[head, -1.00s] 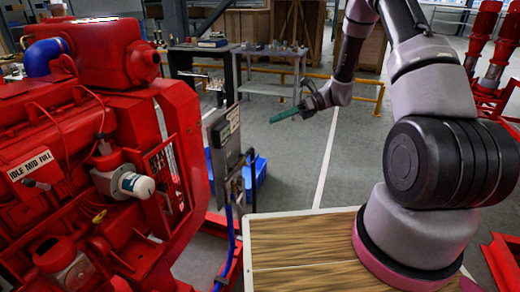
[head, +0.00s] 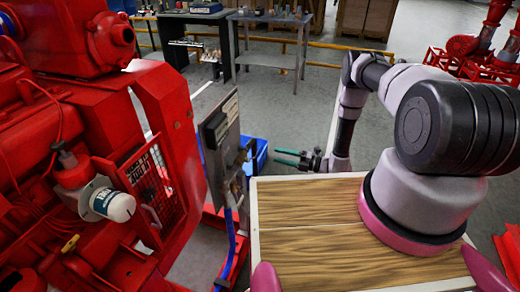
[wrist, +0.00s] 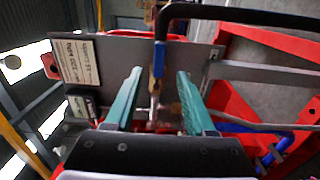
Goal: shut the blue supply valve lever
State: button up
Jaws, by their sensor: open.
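A blue lever (wrist: 159,58) shows in the wrist view at the top centre. It lies along a thin metal and brass fitting, in front of a grey panel (wrist: 120,58). My gripper (wrist: 159,76) is open, its two green fingers apart and pointing toward the panel. The lever appears between the fingertips in the picture, with nothing gripped; the exact distance is unclear. In the head view my gripper (head: 289,158) is to the right of the panel (head: 222,150), apart from it. The lever cannot be made out there.
A red engine (head: 90,150) fills the left side of the head view. A blue hose (head: 231,245) runs below the panel. A blue bin (head: 257,155) is on the floor behind. In the wrist view a black pipe (wrist: 240,14) crosses above the lever, and red frame bars are at right.

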aim_at(260, 149)
jog(key=x, duration=0.9)
jog(key=shift+a, duration=0.15)
jog(key=shift+c, duration=0.3)
grip_shut()
dwell(0.8)
